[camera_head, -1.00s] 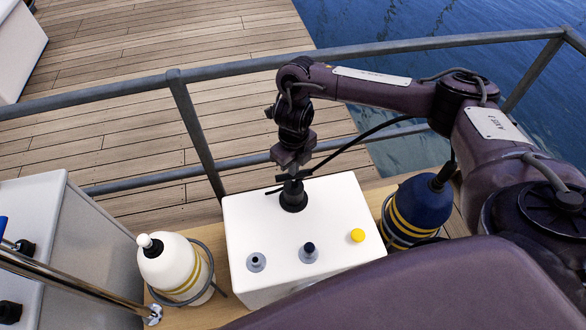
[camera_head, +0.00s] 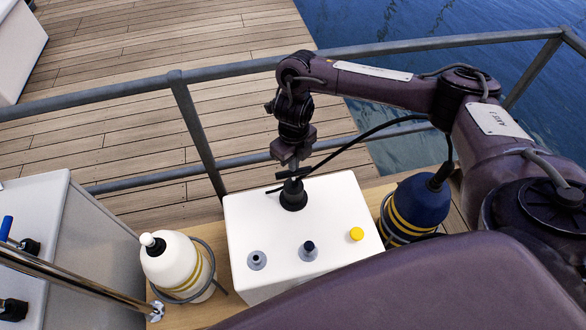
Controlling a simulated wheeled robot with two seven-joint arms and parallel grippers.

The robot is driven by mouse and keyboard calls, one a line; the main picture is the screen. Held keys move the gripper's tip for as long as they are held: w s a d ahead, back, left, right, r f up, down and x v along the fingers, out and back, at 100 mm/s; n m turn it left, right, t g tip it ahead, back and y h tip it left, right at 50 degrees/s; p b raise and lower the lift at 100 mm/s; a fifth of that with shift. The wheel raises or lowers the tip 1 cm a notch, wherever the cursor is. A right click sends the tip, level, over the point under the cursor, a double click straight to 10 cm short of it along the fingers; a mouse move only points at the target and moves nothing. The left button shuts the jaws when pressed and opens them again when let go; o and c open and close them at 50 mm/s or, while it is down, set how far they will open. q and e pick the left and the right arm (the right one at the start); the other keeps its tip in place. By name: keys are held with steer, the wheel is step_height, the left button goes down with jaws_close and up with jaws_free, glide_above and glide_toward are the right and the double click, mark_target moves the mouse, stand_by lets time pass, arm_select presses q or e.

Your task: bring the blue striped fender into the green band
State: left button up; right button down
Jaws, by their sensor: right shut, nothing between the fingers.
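The blue fender (camera_head: 422,202) with yellow stripes stands at the right of the white box, in a grey ring holder, partly hidden by my right arm. My right gripper (camera_head: 290,168) is shut and empty. It points down just above the black round fitting (camera_head: 293,195) on the white box, well to the left of the blue fender. I cannot tell whether its tips touch the fitting. No green band shows in this view. My left gripper is not in view.
The white box (camera_head: 270,225) has a yellow button (camera_head: 356,234) and two small knobs. A white fender with yellow stripes (camera_head: 178,268) stands in a ring at its left. A grey railing (camera_head: 190,118) runs behind, with decking and water beyond. A black cable arches behind the box.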

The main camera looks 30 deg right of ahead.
step_height(320, 180, up, 7)
steer(key=p, duration=0.6)
stand_by(0.3)
